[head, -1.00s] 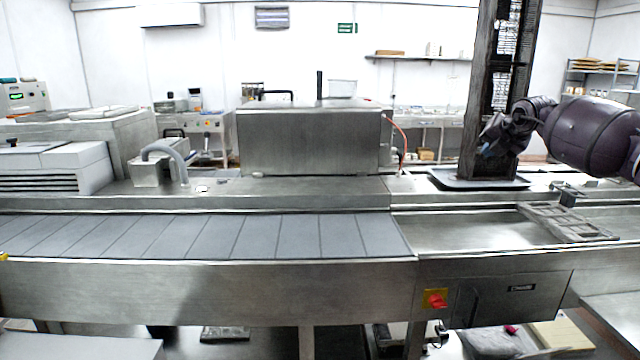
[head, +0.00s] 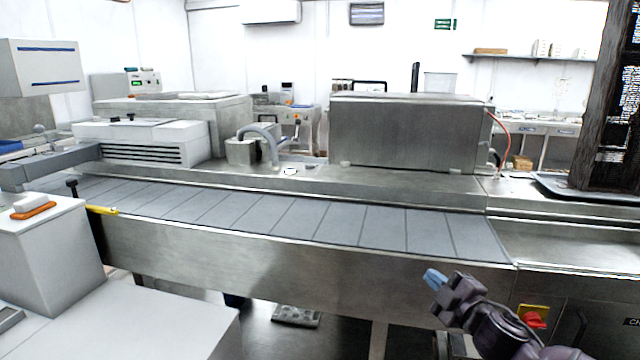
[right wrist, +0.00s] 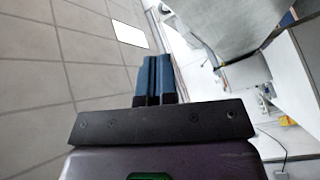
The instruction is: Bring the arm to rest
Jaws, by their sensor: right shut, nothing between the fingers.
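My right gripper (head: 434,279) shows low in the head view, right of the middle, in front of the steel side of the conveyor. Its blue fingers are together with nothing between them. The right arm comes in from the bottom edge, folded low. My left gripper is not in view.
The conveyor belt (head: 290,215) is bare. A steel box (head: 405,135) stands behind it. A red switch (head: 534,319) is on the front panel to the right of my gripper. A white cabinet (head: 48,255) with an orange-handled item on top stands at the left.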

